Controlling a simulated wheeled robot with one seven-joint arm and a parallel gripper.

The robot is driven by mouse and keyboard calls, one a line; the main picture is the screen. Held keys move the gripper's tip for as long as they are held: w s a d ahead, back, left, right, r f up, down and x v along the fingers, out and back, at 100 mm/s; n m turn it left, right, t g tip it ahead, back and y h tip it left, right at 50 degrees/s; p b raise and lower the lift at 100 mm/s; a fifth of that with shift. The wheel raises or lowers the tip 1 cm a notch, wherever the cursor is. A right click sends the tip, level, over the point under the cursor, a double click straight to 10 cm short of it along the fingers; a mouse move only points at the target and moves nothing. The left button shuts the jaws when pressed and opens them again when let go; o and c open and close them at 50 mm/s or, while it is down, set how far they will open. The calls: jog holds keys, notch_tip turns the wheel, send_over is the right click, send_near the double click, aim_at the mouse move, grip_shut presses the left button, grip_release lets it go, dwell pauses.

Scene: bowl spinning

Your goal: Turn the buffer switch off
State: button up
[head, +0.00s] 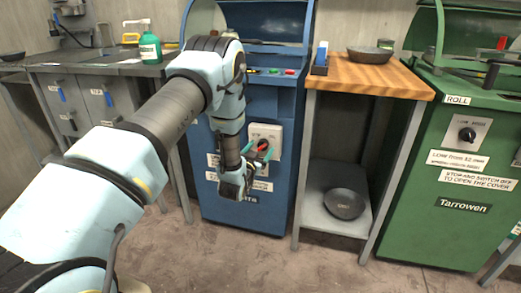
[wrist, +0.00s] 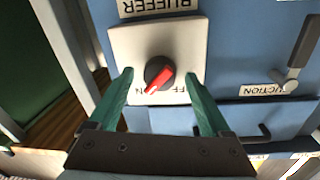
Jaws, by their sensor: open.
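The red pointer slants toward the lower left, near the partly hidden ON/OFF lettering. In the head view the switch (head: 263,144) is on the front of the blue machine (head: 270,200). My gripper (wrist: 166,90) is open, with its green fingers on either side of the knob, apart from it. It also shows in front of the switch plate in the head view (head: 258,158).
A lever (wrist: 291,80) beside a SUCTION label is on the blue panel, right in the wrist view. A wooden-topped table (head: 370,75) with a bowl (head: 370,56) stands right of the machine, and a green Tarrowen machine (head: 460,230) beyond it. The floor in front is clear.

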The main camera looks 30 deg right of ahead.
grip_shut()
dwell(0.8)
